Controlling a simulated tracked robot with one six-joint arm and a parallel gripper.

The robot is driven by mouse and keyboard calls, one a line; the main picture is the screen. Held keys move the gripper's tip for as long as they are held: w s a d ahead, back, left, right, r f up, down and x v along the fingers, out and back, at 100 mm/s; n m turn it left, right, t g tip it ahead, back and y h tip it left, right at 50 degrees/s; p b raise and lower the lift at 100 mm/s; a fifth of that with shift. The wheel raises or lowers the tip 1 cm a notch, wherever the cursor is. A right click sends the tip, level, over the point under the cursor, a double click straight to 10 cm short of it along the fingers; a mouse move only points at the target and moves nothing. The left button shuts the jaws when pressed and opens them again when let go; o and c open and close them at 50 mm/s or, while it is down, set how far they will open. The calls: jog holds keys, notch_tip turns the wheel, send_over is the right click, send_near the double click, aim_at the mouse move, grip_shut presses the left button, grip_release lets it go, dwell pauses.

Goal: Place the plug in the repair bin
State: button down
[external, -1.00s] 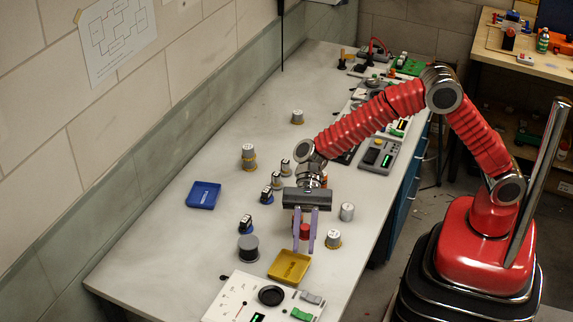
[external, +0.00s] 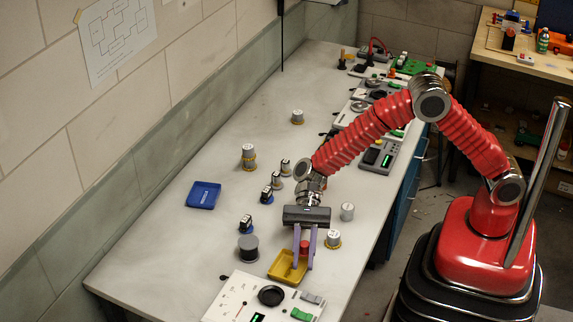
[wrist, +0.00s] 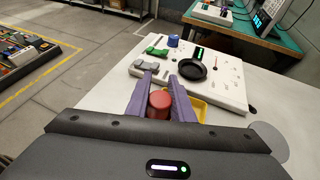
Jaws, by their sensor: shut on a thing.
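My gripper (external: 304,262) is shut on a red round-topped piece (external: 305,246), which I take for the plug. In the wrist view, the red piece (wrist: 159,103) sits between the two purple fingers (wrist: 162,80). A shallow yellow tray (external: 277,269) lies on the bench right by the fingertips, and the fingers cover its right part. Its edge also shows in the wrist view (wrist: 201,108). Whether the plug is over the tray or beside its right edge is hard to tell. A blue tray (external: 203,195) lies farther left. No label marks either tray as the repair bin.
A white panel (external: 235,293) with a black dish and green parts lies just in front of the yellow tray. A dark grey spool (external: 248,249) stands left of it. Silver cylinders (external: 333,238) (external: 347,211) stand close on the right. The bench around the blue tray is clear.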

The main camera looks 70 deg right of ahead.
jog(key=shift+f, duration=1.8)
jog(key=c, duration=1.5)
grip_release()
jog(key=shift+c, duration=0.2)
jog(key=v, duration=1.2)
